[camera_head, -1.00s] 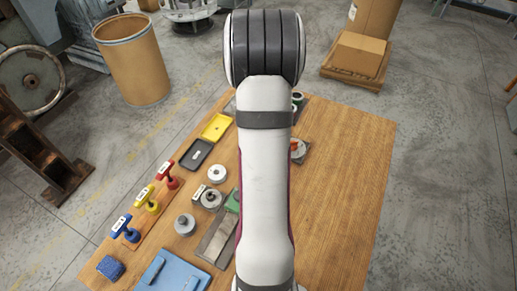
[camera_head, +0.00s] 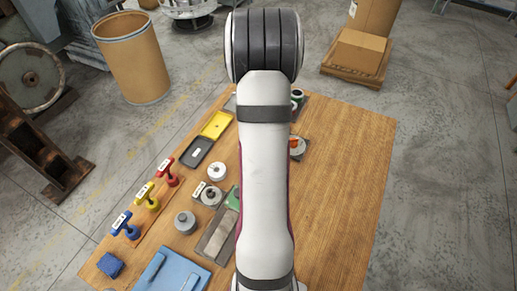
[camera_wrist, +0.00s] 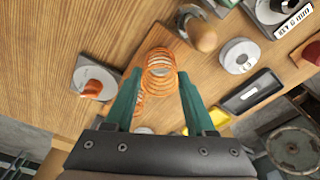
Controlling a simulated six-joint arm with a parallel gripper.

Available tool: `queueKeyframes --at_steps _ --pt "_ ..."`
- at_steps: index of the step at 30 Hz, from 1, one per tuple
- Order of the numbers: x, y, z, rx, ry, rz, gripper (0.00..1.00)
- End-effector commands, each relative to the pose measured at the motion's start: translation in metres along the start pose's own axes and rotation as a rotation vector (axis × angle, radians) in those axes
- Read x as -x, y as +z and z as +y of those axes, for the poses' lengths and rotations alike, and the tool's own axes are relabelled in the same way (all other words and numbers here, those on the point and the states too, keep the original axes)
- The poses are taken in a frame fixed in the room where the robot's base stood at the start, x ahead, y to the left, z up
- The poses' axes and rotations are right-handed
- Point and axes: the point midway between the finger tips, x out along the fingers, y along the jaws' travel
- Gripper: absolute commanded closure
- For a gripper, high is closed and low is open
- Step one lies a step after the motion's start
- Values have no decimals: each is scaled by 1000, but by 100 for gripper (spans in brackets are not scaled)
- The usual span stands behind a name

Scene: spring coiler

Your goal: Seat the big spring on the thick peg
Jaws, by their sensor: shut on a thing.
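In the wrist view, my gripper (camera_wrist: 160,88) has its two green fingers on either side of a copper-coloured coil, the big spring (camera_wrist: 161,82). I cannot tell which piece is the thick peg, or whether one stands under the held spring. In the head view, my arm hides the gripper and the spring.
A grey plate with an orange piece (camera_head: 297,147) lies right of my arm. A yellow tray (camera_head: 216,125), a black tray (camera_head: 196,151), a white spool (camera_head: 217,172) and coloured T-handles (camera_head: 146,195) stand to the left. The table's right side (camera_head: 345,190) is clear.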

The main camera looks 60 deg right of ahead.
Motion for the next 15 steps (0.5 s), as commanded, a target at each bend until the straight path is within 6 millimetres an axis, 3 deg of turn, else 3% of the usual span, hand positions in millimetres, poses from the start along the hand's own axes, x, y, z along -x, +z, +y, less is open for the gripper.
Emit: queueKeyframes --at_steps 15 --pt "-8 1 0 0 0 0 76"
